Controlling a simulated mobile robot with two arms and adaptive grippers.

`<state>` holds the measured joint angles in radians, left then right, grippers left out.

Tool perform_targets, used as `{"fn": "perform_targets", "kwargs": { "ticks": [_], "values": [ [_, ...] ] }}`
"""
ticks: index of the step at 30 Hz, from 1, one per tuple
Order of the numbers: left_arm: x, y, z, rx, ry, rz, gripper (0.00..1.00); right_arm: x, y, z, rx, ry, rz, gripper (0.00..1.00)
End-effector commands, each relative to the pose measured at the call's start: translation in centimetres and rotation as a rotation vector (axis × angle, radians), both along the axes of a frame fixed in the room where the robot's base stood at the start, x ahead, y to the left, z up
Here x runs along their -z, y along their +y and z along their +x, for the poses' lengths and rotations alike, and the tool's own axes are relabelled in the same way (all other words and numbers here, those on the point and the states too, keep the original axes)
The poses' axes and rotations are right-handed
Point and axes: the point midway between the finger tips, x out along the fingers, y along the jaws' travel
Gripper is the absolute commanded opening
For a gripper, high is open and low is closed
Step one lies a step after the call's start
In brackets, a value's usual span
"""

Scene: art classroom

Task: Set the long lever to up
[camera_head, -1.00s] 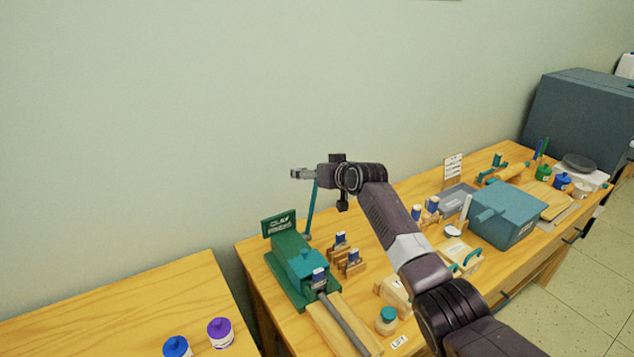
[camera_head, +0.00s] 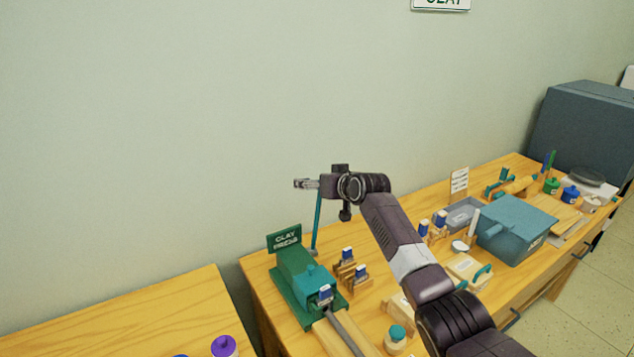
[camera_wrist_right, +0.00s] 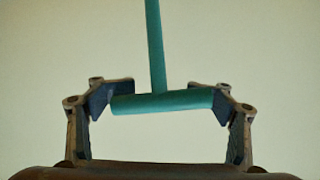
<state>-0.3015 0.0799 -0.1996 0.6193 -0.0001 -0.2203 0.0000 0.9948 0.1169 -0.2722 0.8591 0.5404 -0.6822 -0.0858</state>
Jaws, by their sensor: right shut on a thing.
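The long lever (camera_head: 317,224) is a thin teal rod that rises nearly upright from the green clay press (camera_head: 304,281). In the right wrist view its bar-shaped handle (camera_wrist_right: 182,101) lies crosswise between the two fingers, with the rod meeting it at the middle. My right gripper (camera_head: 307,184) is at the top of the lever. In the right wrist view my right gripper (camera_wrist_right: 162,102) is shut on the handle, a finger at each end of the bar. My left gripper is not in view.
A clay press sign (camera_head: 285,239) stands behind the press. Small wooden blocks with blue-and-white pieces (camera_head: 359,276) stand right of it. A teal box (camera_head: 517,229) and a grey tray (camera_head: 463,215) are farther right.

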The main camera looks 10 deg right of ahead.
Motion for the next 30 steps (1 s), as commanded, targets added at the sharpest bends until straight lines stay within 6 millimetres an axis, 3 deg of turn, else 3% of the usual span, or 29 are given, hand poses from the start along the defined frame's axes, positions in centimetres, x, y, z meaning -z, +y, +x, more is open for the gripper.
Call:
{"fn": "perform_targets", "kwargs": {
  "ticks": [29,30],
  "values": [
    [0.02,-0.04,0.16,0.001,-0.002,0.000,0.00,0.49,0.38,-0.16,-0.006,0.008,-0.003,0.19],
    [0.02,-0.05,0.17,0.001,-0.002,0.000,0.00,0.52,0.38,-0.16,-0.006,0.008,-0.003,0.64]
  ]
}}
